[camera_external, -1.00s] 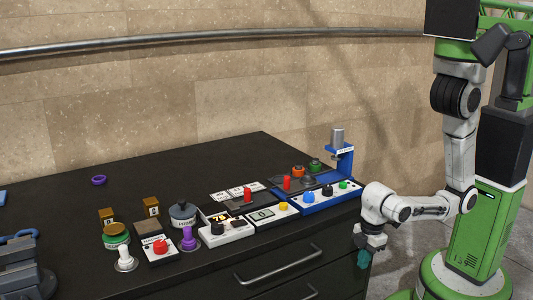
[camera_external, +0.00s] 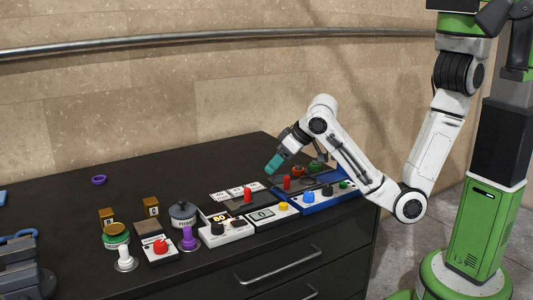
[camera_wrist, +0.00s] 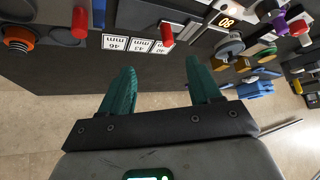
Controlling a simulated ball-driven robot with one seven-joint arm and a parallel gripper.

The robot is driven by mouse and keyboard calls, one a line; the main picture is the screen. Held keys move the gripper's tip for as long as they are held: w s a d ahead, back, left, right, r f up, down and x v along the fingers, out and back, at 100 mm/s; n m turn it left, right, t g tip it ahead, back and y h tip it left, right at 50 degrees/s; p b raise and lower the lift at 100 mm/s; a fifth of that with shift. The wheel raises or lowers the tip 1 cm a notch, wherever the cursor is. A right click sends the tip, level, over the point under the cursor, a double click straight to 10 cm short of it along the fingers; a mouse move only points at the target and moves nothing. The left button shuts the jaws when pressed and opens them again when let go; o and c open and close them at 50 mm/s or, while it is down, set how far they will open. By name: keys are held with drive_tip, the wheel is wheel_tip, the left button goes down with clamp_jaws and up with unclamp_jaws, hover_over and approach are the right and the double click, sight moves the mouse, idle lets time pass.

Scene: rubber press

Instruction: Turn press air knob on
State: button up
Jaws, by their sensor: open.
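The press is a blue stand at the table's back right, mostly hidden by my arm. I cannot tell which knob is the press air one. An orange knob (camera_external: 298,170) is behind; it also shows at the left of the wrist view (camera_wrist: 18,38). My gripper (camera_external: 272,167) hangs above the table, left of the panel. Its teal fingers are apart and empty in the wrist view (camera_wrist: 161,68).
Red handles (camera_external: 287,183) (camera_external: 247,194) stand near my gripper, beside white number labels (camera_external: 219,196). A lit display (camera_external: 220,218), a yellow button (camera_external: 283,206) and several coloured controls lie to the left. The table's back left (camera_external: 190,172) is mostly clear.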

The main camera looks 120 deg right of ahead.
drive_tip(key=s+d+r+m+g, duration=0.3)
drive_tip(key=s+d+m, duration=0.1)
drive_tip(key=s+m, duration=0.1)
drive_tip(key=m+g+y+p, duration=0.2)
drive_tip(key=m+y, duration=0.2)
drive_tip(key=y, duration=0.2)
approach(309, 193)
wheel_tip(309, 193, down, 9)
drive_tip(key=shift+s+f+p, duration=0.1)
drive_tip(key=shift+s+p, duration=0.1)
drive_tip(key=shift+p, duration=0.2)
drive_tip(key=c, duration=1)
